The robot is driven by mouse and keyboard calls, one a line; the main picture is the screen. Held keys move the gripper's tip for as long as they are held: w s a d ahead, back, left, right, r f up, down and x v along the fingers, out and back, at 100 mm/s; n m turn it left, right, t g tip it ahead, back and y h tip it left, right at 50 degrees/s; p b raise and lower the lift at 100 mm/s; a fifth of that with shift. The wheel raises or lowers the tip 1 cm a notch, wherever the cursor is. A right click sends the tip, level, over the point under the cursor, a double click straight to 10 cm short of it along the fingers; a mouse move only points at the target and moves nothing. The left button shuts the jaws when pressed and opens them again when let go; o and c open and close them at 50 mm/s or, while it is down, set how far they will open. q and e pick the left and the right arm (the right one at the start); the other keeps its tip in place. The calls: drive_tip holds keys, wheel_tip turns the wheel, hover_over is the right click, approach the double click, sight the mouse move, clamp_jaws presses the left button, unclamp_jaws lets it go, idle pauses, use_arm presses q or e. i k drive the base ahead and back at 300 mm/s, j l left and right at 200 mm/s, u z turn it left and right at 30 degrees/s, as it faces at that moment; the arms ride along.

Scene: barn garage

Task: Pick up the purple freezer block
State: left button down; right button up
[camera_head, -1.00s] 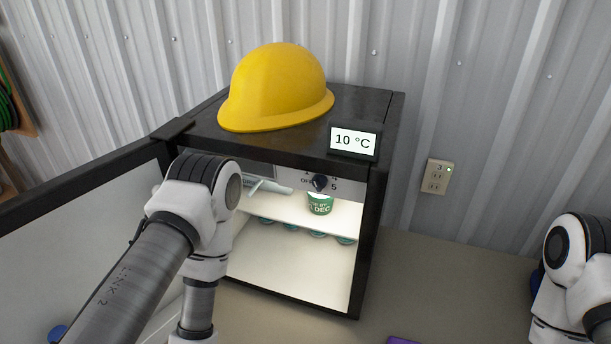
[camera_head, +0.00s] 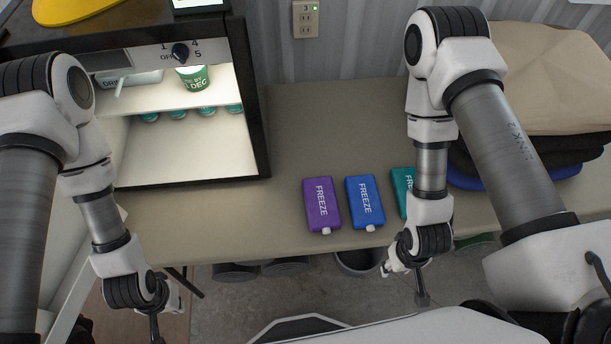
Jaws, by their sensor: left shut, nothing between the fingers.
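The purple freezer block (camera_head: 322,206) lies flat on the table, labelled FREEZE, its white cap toward the table's front edge. It is the leftmost of a row of three blocks. My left gripper (camera_head: 156,328) is shut and empty at the bottom left, in front of the table and well left of the purple block. My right gripper (camera_head: 422,298) hangs in front of the table's edge, right of the purple block and apart from it. Its fingers show edge-on, so I cannot tell whether they are open.
A blue freezer block (camera_head: 365,203) and a teal one (camera_head: 403,190), partly behind my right arm, lie beside it. An open lit fridge (camera_head: 262,120) stands at the left, with a cup (camera_head: 192,80) on its shelf. Folded cloths (camera_head: 545,75) are at the right. Buckets (camera_head: 358,262) stand below.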

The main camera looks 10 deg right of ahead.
sight(323, 213)
drive_tip(key=k+l, duration=0.15)
drive_tip(key=l, duration=0.2)
drive_tip(key=k+l, duration=0.15)
drive_tip(key=l, duration=0.2)
drive_tip(key=k+l, duration=0.15)
drive_tip(key=l, duration=0.2)
drive_tip(key=k+l, duration=0.15)
drive_tip(key=l, duration=0.2)
drive_tip(key=z, duration=0.05)
